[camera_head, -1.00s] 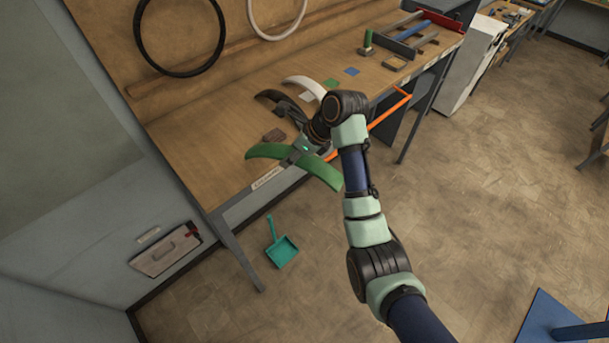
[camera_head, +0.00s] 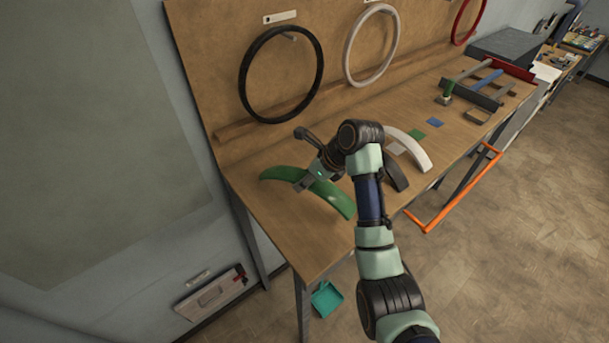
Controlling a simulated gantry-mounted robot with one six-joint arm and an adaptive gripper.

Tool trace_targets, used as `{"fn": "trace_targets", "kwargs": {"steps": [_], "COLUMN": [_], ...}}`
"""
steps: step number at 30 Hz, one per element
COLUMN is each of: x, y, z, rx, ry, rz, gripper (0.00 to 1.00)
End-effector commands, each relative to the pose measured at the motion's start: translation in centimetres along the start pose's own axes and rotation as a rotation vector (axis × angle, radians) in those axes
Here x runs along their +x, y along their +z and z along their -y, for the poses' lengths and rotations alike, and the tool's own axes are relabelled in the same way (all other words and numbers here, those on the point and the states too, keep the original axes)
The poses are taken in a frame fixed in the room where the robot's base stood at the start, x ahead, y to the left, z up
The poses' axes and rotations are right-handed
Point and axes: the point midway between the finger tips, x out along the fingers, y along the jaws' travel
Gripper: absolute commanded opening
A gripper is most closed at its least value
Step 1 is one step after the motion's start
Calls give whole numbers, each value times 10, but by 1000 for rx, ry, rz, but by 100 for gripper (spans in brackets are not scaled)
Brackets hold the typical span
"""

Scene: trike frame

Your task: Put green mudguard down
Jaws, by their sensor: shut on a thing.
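The green mudguard (camera_head: 333,197) is a curved green strip in the head view, over the left front part of the wooden workbench (camera_head: 295,245). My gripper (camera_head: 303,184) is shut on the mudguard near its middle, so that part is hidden. The mudguard's two ends show on either side of the gripper. I cannot tell whether the mudguard touches the bench top or hangs just above it.
A white mudguard (camera_head: 412,148) and a dark mudguard (camera_head: 396,175) lie right of my gripper, partly behind my arm. Black (camera_head: 244,85) and white (camera_head: 349,51) rings hang on the back board. An orange bar (camera_head: 465,195) juts from the bench front. The bench's front left is clear.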

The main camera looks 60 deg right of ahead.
Motion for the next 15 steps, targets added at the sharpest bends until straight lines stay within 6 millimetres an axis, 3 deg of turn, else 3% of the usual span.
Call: {"fn": "trace_targets", "kwargs": {"steps": [15], "x": [48], "y": [-31], "z": [0], "rx": [0], "ry": [0], "rz": [0], "gripper": [6]}}
